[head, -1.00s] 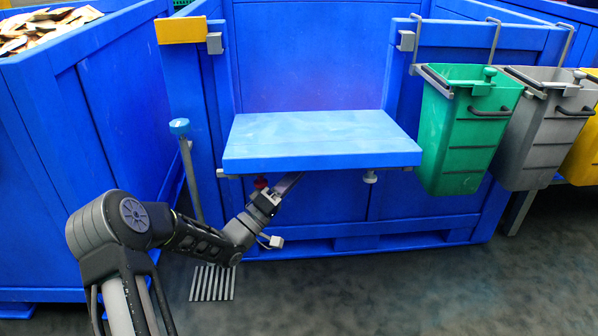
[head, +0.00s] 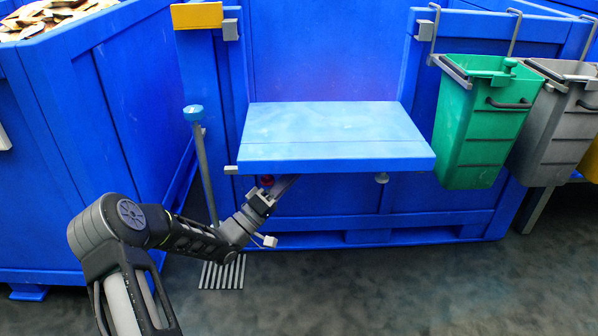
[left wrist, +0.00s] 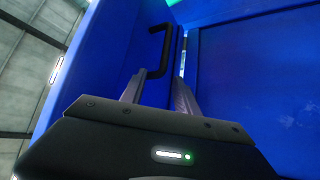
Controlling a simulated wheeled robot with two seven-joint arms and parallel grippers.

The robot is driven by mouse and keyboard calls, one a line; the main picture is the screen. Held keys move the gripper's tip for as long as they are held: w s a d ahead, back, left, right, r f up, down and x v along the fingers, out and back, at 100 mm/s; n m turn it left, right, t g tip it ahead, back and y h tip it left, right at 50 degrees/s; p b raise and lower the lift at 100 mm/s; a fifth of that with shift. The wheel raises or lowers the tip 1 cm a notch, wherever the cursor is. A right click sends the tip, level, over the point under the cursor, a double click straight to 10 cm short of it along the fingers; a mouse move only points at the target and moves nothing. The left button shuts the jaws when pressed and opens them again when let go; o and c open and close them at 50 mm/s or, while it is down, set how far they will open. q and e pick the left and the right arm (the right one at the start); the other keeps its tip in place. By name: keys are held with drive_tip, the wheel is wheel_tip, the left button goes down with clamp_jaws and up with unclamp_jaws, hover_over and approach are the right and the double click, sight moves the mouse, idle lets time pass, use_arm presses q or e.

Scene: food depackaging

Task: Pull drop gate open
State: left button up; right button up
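The drop gate, a blue panel (head: 330,138), juts out nearly level from the opening of the blue crate in the head view. My left gripper (head: 288,184) is under the gate's near left part, its fingertips partly hidden by the panel. In the left wrist view the two fingers of my left gripper (left wrist: 157,93) are apart with nothing clamped between them. A black C-shaped handle (left wrist: 154,72) on a blue surface shows just beyond and between the fingers. I cannot tell whether they touch it. My right gripper is not in view.
A blue-capped post (head: 204,165) and a grey floor grate (head: 222,274) stand left of the gate. Green (head: 482,125) and grey (head: 560,135) bins hang at the right. Another large blue crate (head: 90,130) fills the left. The floor in front (head: 400,290) is clear.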

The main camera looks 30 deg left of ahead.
use_arm(q)
drive_tip(key=shift+s+a+f, duration=0.3)
drive_tip(key=shift+a+f, duration=0.2)
drive_tip(key=shift+f, duration=0.05)
drive_tip(key=shift+s+a+f, duration=0.25)
drive_tip(key=shift+a+f, duration=0.25)
drive_tip(key=shift+f, duration=0.05)
drive_tip(key=shift+c, duration=0.3)
